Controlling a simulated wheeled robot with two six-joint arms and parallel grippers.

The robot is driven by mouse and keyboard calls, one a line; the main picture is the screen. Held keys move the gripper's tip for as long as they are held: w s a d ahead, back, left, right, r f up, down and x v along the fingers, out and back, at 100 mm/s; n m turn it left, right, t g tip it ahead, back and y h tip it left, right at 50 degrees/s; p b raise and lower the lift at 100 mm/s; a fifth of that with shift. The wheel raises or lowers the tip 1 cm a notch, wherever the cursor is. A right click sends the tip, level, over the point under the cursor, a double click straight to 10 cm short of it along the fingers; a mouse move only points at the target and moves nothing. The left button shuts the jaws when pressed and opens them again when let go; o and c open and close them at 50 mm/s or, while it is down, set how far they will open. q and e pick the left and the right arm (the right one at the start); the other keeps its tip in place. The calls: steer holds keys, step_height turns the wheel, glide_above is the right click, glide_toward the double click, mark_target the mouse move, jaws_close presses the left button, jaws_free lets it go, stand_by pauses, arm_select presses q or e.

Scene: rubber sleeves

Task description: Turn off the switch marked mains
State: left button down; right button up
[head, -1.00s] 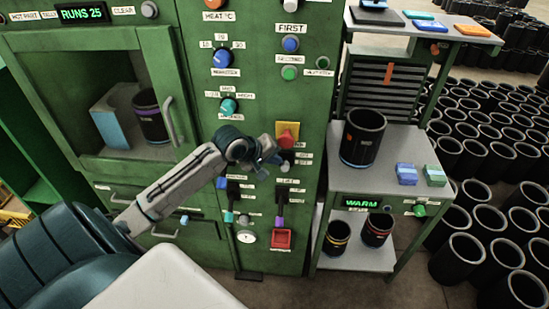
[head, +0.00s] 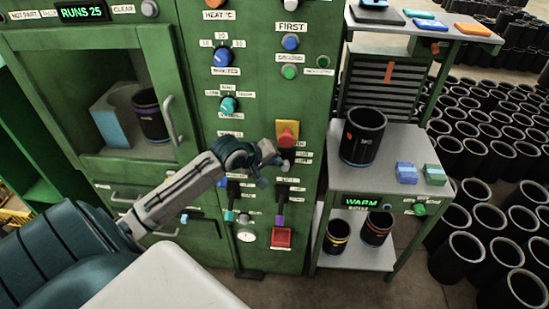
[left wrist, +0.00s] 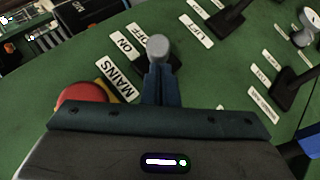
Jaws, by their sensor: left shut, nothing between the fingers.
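The mains switch (left wrist: 158,47) is a lever with a grey rounded tip on a dark base. It stands beside the white MAINS label (left wrist: 118,82) and the small ON and OFF labels (left wrist: 131,39) on the green panel. My left gripper (left wrist: 159,72) is shut and empty, with its fingertips right at the lever's tip; I cannot tell whether they touch. In the head view my left gripper (head: 273,161) is close to the panel, just below a red knob, and partly hides the switch area. I cannot tell clearly which way the lever is set. My right gripper is out of view.
A red knob on a yellow plate (head: 287,133) sits just above the gripper; it also shows in the left wrist view (left wrist: 80,95). Black levers (head: 281,192) and a red square button (head: 282,238) are below. A cart (head: 400,150) with black sleeves stands to the right.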

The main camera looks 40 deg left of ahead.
arm_select(q)
steer(key=f+t, duration=0.1)
steer(key=f+m+t+y, duration=0.1)
steer(key=t, duration=0.1)
steer(key=s+f+t, duration=0.1)
steer(key=shift+s+d+f+m+t+y, duration=0.1)
steer(key=shift+d+m+t+y, duration=0.3)
steer(key=shift+r+p, duration=0.75)
steer(key=shift+p, duration=0.1)
steer(key=shift+r, duration=0.1)
